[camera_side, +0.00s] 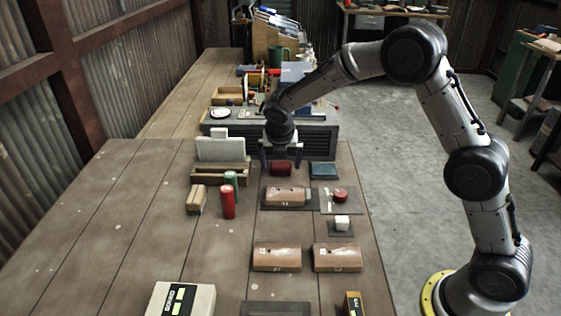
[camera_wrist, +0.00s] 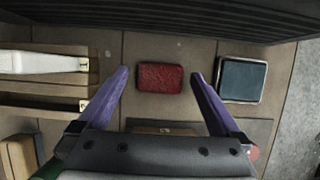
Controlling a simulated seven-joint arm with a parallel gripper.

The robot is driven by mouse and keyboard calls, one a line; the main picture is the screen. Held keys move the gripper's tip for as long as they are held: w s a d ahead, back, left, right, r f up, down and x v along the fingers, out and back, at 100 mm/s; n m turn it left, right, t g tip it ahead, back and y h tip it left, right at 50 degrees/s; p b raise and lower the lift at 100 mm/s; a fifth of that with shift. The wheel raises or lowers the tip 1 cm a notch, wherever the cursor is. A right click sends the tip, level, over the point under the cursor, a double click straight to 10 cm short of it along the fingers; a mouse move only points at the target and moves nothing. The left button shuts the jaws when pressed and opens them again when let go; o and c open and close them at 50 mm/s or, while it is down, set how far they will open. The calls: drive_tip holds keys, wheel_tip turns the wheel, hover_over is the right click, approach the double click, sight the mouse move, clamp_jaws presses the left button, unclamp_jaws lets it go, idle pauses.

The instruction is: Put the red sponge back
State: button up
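The red sponge (camera_side: 281,169) lies flat on the wooden table in front of the long grey slatted box. In the wrist view the red sponge (camera_wrist: 160,78) shows whole, midway between the tips of my two purple fingers. My gripper (camera_side: 282,157) points down and is just above the sponge. In the wrist view my gripper (camera_wrist: 160,76) is open, with a gap on each side of the sponge. I see no contact between the fingers and the sponge.
A dark blue-grey pad (camera_side: 324,170) lies right of the sponge. A wooden rack (camera_side: 219,174) holding a white block stands left. The slatted box (camera_side: 318,142) is close behind. Brown blocks (camera_side: 277,257) and a red can (camera_side: 228,203) stand nearer the camera. The left table area is clear.

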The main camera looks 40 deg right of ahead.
drive_tip(key=shift+r, duration=0.1)
drive_tip(key=v, duration=1.3)
drive_tip(key=shift+r, duration=0.3)
drive_tip(key=shift+s+a, duration=0.1)
drive_tip(key=shift+s, duration=0.05)
